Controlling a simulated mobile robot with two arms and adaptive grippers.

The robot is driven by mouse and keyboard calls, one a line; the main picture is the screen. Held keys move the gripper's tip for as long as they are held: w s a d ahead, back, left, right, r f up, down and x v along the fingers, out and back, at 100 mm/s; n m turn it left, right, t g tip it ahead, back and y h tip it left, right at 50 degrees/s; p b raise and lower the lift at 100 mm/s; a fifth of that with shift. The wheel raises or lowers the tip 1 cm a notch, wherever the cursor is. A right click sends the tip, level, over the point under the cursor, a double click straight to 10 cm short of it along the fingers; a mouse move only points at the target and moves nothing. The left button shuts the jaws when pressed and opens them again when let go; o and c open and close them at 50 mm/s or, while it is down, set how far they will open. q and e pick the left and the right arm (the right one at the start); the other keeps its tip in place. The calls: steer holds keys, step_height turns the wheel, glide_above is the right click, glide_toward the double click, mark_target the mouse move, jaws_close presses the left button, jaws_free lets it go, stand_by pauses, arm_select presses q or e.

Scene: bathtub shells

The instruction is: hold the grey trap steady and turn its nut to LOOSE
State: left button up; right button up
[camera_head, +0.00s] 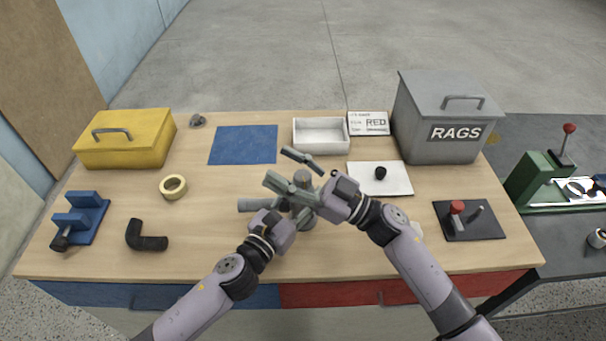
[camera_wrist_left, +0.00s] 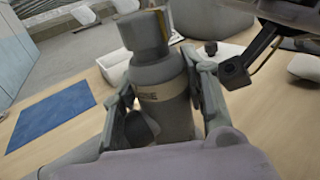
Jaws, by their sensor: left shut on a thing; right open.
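The grey trap (camera_head: 302,180) stands upright near the middle of the table, with a grey horizontal pipe (camera_head: 252,205) to its left. In the left wrist view its thick cylindrical body (camera_wrist_left: 165,110) carries small unreadable lettering, with a narrower grey top part (camera_wrist_left: 143,33). My left gripper (camera_head: 296,207) is shut on the trap body, one finger on each side. My right gripper (camera_head: 286,169) is open, its fingers spread at the trap's upper part; contact is unclear. One right finger shows in the left wrist view (camera_wrist_left: 262,45). The nut is hard to tell apart, and no LOOSE mark is readable.
A yellow box (camera_head: 125,140), tape roll (camera_head: 173,187), black elbow (camera_head: 146,237) and blue fixture (camera_head: 80,218) stand left. A white tray (camera_head: 320,148), white board (camera_head: 392,180), RAGS bin (camera_head: 440,125) and dark lever plate (camera_head: 480,225) lie right. The blue mat (camera_head: 243,144) is bare.

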mark_target(303, 175)
steer(key=w+d+f+n+g, duration=0.1)
steer(key=g, duration=0.1)
steer(key=d+f+n+g, duration=0.1)
steer(key=d+f+g, duration=0.1)
steer(key=g, duration=0.1)
steer(key=w+d+f+n+g+h, duration=0.1)
steer(key=d+n+g, duration=0.1)
steer(key=shift+w+f+g, duration=0.35)
steer(key=shift+f+g, duration=0.05)
steer(key=w+d+n+g+h, duration=0.1)
steer(key=w+d+g+h, duration=0.15)
steer(key=d, duration=0.75)
steer(key=shift+g+y, duration=0.25)
steer(key=shift+g, duration=0.1)
steer(key=a, duration=0.4)
steer(key=s+a, duration=0.1)
steer(key=a, duration=0.3)
steer(key=s+a, duration=0.1)
steer(key=a, duration=0.2)
steer(key=shift+s+a, duration=0.25)
steer(key=shift+a, duration=0.15)
steer(key=shift+c, duration=0.2)
steer(key=c, duration=1.2)
steer(key=shift+o, duration=0.2)
